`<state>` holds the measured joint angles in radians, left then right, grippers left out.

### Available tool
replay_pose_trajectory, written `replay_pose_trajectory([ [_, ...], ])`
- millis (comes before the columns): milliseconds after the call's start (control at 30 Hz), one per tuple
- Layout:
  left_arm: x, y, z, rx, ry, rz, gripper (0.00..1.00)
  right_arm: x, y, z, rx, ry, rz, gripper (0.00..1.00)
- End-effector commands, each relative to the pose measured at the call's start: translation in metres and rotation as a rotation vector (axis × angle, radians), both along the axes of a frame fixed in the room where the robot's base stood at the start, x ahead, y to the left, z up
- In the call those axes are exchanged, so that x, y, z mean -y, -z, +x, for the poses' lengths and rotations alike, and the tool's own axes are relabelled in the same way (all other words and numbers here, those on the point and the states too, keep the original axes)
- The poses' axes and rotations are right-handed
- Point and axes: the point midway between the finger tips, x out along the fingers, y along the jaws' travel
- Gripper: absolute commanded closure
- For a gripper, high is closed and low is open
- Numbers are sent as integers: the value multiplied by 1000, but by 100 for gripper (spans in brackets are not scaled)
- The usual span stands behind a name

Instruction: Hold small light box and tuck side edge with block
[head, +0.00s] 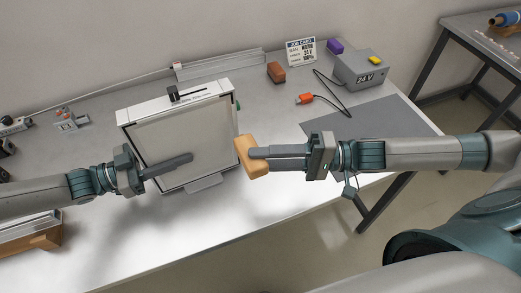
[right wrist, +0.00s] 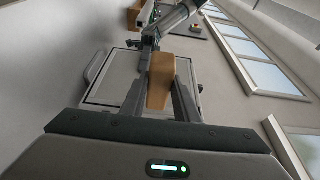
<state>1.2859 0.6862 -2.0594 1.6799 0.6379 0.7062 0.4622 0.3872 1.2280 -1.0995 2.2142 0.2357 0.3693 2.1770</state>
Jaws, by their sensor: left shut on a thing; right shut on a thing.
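The small light box (head: 180,150), a pale panel in a white frame, stands tilted on the table in the head view. My left gripper (head: 190,158) reaches across its front from the left and is shut on it; the exact grip is partly hidden. My right gripper (head: 250,153) is shut on an orange-tan block (head: 243,150), just right of the box's lower right edge. In the right wrist view the block (right wrist: 160,88) sits between the fingers, with the light box (right wrist: 105,92) behind it. I cannot tell whether block and box touch.
A reddish-brown block (head: 276,72), a job card (head: 301,52), a purple block (head: 335,46) and a grey 24 V box (head: 361,70) with a cable stand at the back. A grey mat (head: 390,118) lies right. The table's front edge is close below the box.

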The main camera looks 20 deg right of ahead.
Motion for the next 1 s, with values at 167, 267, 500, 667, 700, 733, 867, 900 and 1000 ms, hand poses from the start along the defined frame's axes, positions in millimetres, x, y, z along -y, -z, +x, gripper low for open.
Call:
replay_pose_trajectory([
  [167, -1, 0, 1, 0, -3, 1, 94, 0, 0, -11, -1, -1, 0, 90],
  [267, -1, 0, 1, 0, -3, 1, 94, 0, -1, -15, 0, -1, 1, 90],
  [500, -1, 0, 2, 1, -4, 1, 94, 0, -1, -15, 1, -1, 1, 90],
  [667, -1, 0, 2, 1, -4, 1, 63, 0, -1, -15, 1, -1, 1, 90],
  [700, -1, 0, 2, 1, -4, 1, 54, 0, -1, -15, 1, -1, 1, 90],
  [733, -1, 0, 2, 1, -4, 1, 47, 0, -1, -15, 1, -1, 1, 90],
  [867, -1, 0, 2, 1, -3, 1, 44, 0, -1, -15, 1, -1, 1, 90],
  [900, -1, 0, 1, 1, -3, 1, 44, 0, -1, -15, 1, -1, 1, 90],
  [1000, -1, 0, 1, 1, -3, 1, 44, 0, -1, -15, 1, -1, 1, 90],
])
